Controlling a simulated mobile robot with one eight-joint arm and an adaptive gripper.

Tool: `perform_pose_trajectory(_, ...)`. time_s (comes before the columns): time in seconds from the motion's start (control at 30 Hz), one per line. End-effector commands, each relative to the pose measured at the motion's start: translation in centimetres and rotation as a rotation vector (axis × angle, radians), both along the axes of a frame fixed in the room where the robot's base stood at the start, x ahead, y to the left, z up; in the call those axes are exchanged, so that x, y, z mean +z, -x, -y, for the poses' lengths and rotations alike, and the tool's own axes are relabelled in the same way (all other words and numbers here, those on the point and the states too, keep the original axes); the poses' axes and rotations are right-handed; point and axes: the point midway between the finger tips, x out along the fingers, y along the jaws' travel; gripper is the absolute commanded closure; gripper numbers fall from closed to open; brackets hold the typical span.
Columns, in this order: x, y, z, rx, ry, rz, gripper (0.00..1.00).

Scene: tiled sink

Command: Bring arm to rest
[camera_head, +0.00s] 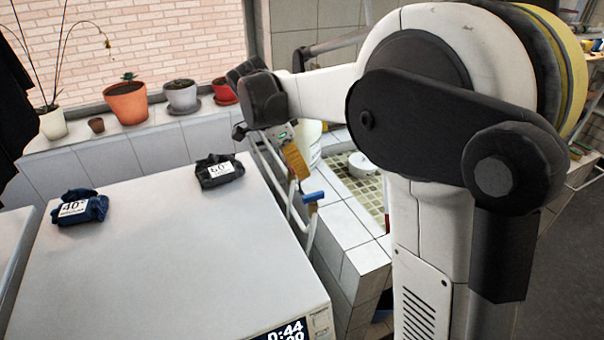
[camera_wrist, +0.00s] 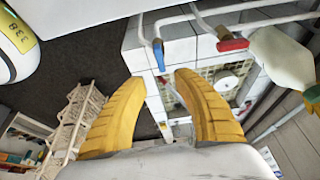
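My arm stretches across the right half of the head view, with its elbow bent and its wrist over the gap between the white appliance and the tiled sink. My gripper (camera_head: 298,170) hangs there with its yellow fingers pointing down, close above a blue tap handle (camera_head: 312,197). In the wrist view my gripper (camera_wrist: 160,76) shows two yellow fingers spread apart with nothing between them. The blue tap handle (camera_wrist: 158,54) lies in line with the gap between the fingertips. I cannot tell how far below the tips it is.
The white appliance (camera_head: 170,270) carries dark cloth bundles marked 40° (camera_head: 75,208) and 60° (camera_head: 220,172). Potted plants (camera_head: 126,101) line the tiled ledge. The tiled sink (camera_head: 340,215) lies right of the appliance. A red tap handle (camera_wrist: 233,45) and white bottle (camera_wrist: 280,55) stand nearby.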

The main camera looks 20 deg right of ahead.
Motion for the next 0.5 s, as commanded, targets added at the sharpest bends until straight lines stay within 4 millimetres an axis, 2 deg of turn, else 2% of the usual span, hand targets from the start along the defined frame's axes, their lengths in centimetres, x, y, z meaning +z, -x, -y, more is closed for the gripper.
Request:
perform_pose_trajectory(0.4,0.0,0.02,0.01,0.0,0.0,0.0,0.64)
perform_pose_trajectory(0.5,0.15,0.54,-0.08,0.032,-0.008,-0.001,0.64)
